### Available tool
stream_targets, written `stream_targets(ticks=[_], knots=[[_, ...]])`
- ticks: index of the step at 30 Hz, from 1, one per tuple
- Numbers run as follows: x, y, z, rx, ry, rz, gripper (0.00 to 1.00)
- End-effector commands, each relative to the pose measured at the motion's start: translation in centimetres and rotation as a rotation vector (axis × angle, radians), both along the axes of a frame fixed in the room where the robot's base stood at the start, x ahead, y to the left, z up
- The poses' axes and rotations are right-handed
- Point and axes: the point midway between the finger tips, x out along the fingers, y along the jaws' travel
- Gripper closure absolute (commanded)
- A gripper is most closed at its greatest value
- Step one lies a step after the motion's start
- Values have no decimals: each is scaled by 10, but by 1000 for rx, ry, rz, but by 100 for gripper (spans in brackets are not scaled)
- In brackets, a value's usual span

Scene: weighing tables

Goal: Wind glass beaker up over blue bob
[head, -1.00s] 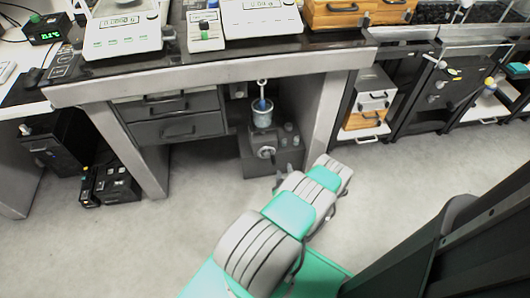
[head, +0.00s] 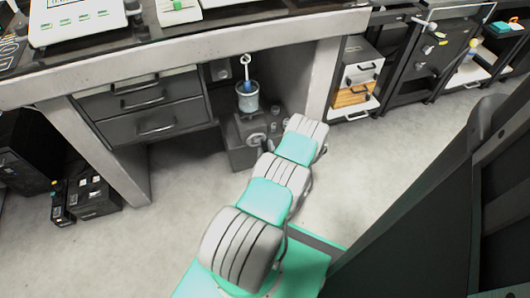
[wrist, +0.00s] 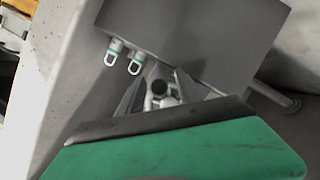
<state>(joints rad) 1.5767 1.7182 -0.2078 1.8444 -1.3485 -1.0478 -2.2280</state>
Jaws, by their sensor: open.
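The glass beaker (head: 248,101) stands on top of a dark grey lift box (head: 243,157) under the table, in the head view. The blue bob (head: 246,86) hangs from a white hooked rod (head: 245,66) at the beaker's mouth; its lower part is hidden by the rim. A round crank or knob (head: 256,139) is on the box's front. In the wrist view my gripper (wrist: 160,92) is open, with a dark round knob end (wrist: 159,87) between or just beyond its fingers. I cannot tell whether they touch. In the head view my arm hides the fingers.
The table's thick front edge (head: 190,68) overhangs the box. A drawer unit (head: 150,107) stands left of it and a pale table leg (head: 321,85) right. Balances (head: 75,22) stand on top. Two small hooked fittings (wrist: 125,56) show in the wrist view.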

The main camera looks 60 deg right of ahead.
Motion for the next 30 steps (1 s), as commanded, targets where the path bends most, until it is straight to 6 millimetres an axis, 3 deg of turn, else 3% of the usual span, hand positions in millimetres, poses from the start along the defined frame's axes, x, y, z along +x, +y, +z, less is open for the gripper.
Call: stream_targets(ticks=[1,6,15,30], knots=[[5,-6,-9,-4,1,2,59],[13,-21,-9,0,0,0,59],[14,-24,-9,3,-1,-2,59],[14,-24,-9,3,-1,-1,100]])
